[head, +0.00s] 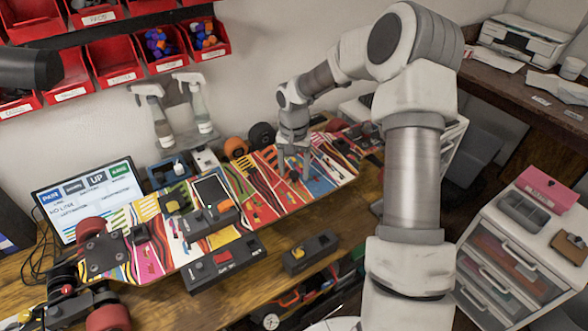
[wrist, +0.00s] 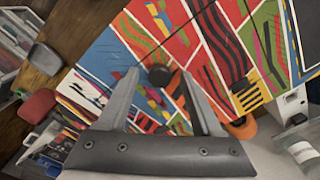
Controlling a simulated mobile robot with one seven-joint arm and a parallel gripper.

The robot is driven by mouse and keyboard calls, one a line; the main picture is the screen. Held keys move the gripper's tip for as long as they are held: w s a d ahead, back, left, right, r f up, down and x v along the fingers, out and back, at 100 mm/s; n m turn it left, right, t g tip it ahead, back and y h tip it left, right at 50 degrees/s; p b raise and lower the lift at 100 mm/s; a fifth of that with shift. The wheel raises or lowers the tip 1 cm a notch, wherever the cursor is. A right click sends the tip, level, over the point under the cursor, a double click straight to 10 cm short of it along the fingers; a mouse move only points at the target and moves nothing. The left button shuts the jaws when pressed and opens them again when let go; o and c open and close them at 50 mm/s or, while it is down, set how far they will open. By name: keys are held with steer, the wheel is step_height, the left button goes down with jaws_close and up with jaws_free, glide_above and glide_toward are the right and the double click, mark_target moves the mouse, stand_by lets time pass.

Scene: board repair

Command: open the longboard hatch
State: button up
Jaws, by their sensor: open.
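The longboard (head: 150,250) lies across the workbench with a brightly striped, colourful deck. It also fills much of the wrist view (wrist: 110,50). A dark round knob (wrist: 159,76) stands on the deck in the wrist view, and looks like the hatch's handle. The hatch's outline cannot be told from the printed pattern. My gripper (head: 293,176) is over the right half of the deck, pointing down. In the wrist view its two fingers (wrist: 159,82) are apart, with the knob between their tips in the picture. Whether they touch it cannot be told.
A dark flat panel in a pale frame (head: 212,191) lies on the deck. Small control boxes (head: 222,262) (head: 311,252) sit in front of the board. Spray bottles (head: 155,118), orange and black wheels (head: 236,147) and a screen (head: 92,200) stand behind or beside it. Drawers (head: 520,260) stand at right.

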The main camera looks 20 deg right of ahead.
jaws_close()
stand_by(1.4)
